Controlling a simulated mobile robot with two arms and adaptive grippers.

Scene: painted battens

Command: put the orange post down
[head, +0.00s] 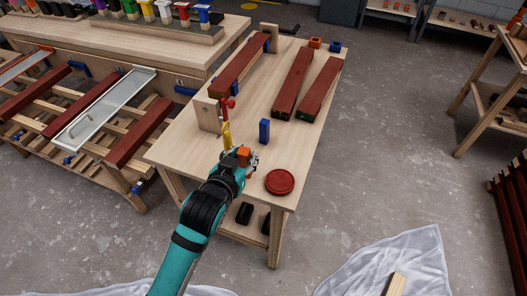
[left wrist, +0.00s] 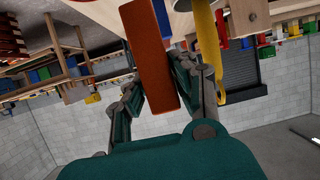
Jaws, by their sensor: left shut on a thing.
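The orange post (head: 243,154) is in my left gripper (head: 246,163), near the front left part of the wooden bench (head: 190,153). In the left wrist view the orange post (left wrist: 153,55) is clamped between the two fingers (left wrist: 152,78). In the head view my gripper and wrist hide its lower part. I cannot tell whether it touches the bench top. My right gripper is not in view.
A round red lid (head: 280,181) lies at the near right corner. Dark red battens (head: 291,84) lie further back. Bench top between them is bare.

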